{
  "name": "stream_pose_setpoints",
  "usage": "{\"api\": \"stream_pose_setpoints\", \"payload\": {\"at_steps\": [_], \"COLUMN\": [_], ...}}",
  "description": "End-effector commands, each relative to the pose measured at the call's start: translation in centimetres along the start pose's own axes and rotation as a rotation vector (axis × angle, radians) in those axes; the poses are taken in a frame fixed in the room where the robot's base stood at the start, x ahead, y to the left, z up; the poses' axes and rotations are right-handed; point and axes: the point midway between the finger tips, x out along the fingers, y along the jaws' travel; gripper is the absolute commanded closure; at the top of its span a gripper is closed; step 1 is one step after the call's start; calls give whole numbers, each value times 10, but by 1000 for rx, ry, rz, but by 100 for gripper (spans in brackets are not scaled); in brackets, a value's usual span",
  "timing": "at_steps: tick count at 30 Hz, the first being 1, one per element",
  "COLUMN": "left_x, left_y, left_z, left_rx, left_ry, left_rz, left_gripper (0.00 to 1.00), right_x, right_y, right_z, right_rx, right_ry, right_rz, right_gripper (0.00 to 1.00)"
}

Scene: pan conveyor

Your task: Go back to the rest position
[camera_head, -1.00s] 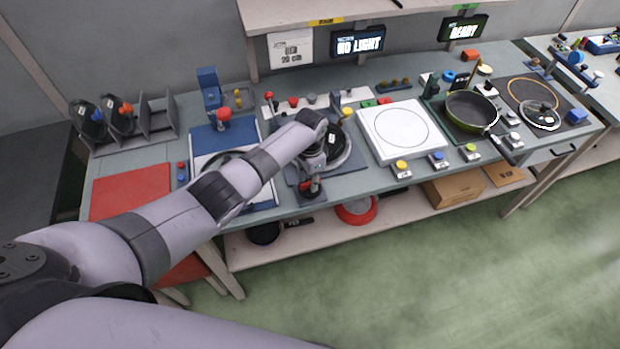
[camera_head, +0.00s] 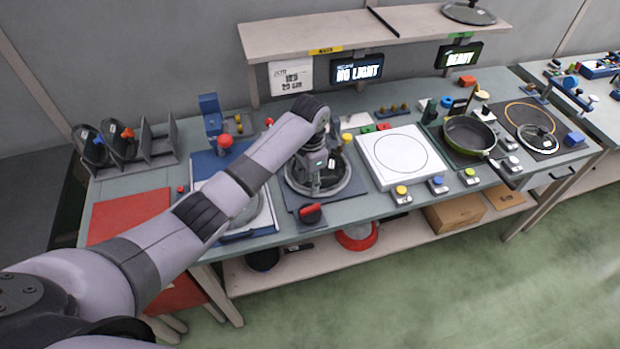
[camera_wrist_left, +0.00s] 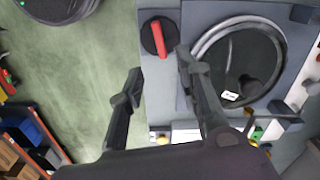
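My left arm comes in from the left in the head view. Its gripper (camera_head: 317,184) hangs over the round dark station with a metal ring (camera_head: 345,188), partly hiding it. In the left wrist view the gripper (camera_wrist_left: 159,70) has its two fingers apart with nothing between them, so it is open and empty. A red-handled knob (camera_head: 311,213) stands at the front of that station, apart from the fingers; it also shows in the left wrist view (camera_wrist_left: 159,38). A dark round lid or pan (camera_wrist_left: 243,62) lies inside the ring. My right gripper is not in view.
A white square plate (camera_head: 402,152) and a green-rimmed pan (camera_head: 468,136) are to the right. Dark lids (camera_head: 118,140) stand in a rack at the left. An overhead shelf (camera_head: 350,35) runs along the back. The green floor (camera_head: 450,270) in front is clear.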

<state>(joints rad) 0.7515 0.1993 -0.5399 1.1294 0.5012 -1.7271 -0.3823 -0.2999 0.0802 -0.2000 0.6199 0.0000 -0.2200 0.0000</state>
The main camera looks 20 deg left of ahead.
Motion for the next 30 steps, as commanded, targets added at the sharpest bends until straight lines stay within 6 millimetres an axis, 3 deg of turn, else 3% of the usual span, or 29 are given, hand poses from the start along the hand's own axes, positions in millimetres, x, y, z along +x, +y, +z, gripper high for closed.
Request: {"api": "stream_pose_setpoints", "payload": {"at_steps": [5,20,25,30], "left_x": [-8,-6,17,50], "left_y": [0,2,30,88], "left_z": [0,1,11,42], "left_rx": [-1,0,-8,-66], "left_ry": [0,1,27,101], "left_rz": [0,1,12,23], "left_gripper": [68,68,68,68], "right_x": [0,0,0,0], "right_y": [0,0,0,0], "right_z": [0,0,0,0], "right_rx": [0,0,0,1], "right_ry": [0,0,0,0], "right_rz": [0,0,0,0], "right_gripper": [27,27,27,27]}}
